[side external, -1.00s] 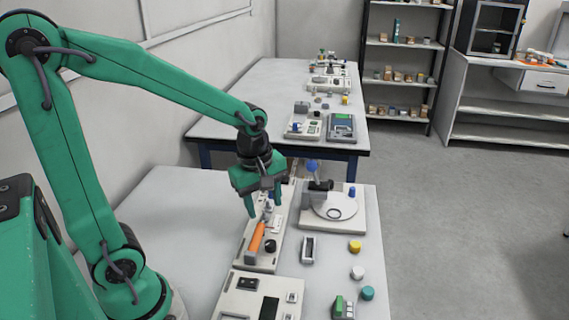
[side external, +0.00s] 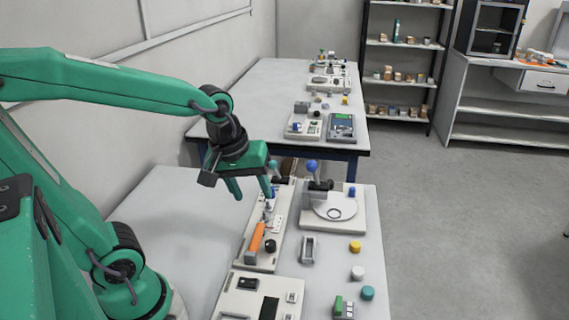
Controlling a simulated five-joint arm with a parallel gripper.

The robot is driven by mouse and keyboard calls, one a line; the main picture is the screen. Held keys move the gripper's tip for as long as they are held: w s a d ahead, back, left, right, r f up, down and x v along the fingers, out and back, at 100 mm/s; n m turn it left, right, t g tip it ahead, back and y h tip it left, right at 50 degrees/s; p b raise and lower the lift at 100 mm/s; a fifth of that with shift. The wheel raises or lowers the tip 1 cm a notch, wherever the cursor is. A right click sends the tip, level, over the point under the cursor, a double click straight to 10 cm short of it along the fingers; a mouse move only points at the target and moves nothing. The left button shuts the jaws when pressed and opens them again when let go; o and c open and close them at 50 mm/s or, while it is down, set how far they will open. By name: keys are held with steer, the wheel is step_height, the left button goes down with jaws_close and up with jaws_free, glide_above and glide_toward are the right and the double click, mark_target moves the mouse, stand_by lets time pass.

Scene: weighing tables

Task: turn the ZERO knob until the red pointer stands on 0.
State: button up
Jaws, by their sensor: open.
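A long pale panel (side external: 252,262) lies on the near table, with an orange bar (side external: 255,240) and a round black knob (side external: 270,245) on it. I cannot read any label, so I cannot tell whether this black knob is the ZERO knob. The red pointer and the 0 mark cannot be made out. My gripper (side external: 254,197) is open and empty, its fingers pointing down. It hangs in the air over the far end of the panel, apart from the black knob. It partly hides the far part of the panel.
A pale device with a round plate (side external: 334,208) and blue knobs stands right of the panel. A pale box with a dark window (side external: 247,300) is at the front. Small yellow (side external: 355,247), white (side external: 357,273) and teal (side external: 367,293) pieces lie at the right. The table's left part (side external: 180,215) is clear.

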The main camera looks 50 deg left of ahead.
steer(key=s+r+m+t, duration=0.2)
steer(key=s+r+m, duration=0.2)
steer(key=m, duration=0.5)
steer(key=shift+s+d, duration=0.45)
steer(key=shift+w, duration=0.1)
stand_by(0.4)
steer(key=shift+w+a+f+m+g, duration=0.5)
steer(key=shift+w+f+m+g, duration=0.4)
steer(key=shift+w+f+m, duration=1.25)
steer(key=shift+w+a+f+m+g, duration=0.45)
steer(key=shift+w+f+m+g, duration=0.6)
steer(key=shift+f+m, duration=1.25)
steer(key=shift+w+a+f+m+g, duration=0.65)
steer(key=shift+w+f+m, duration=1.05)
steer(key=shift+f, duration=1.2)
steer(key=shift+w+d+f, duration=0.1)
steer(key=shift+d+f, duration=0.05)
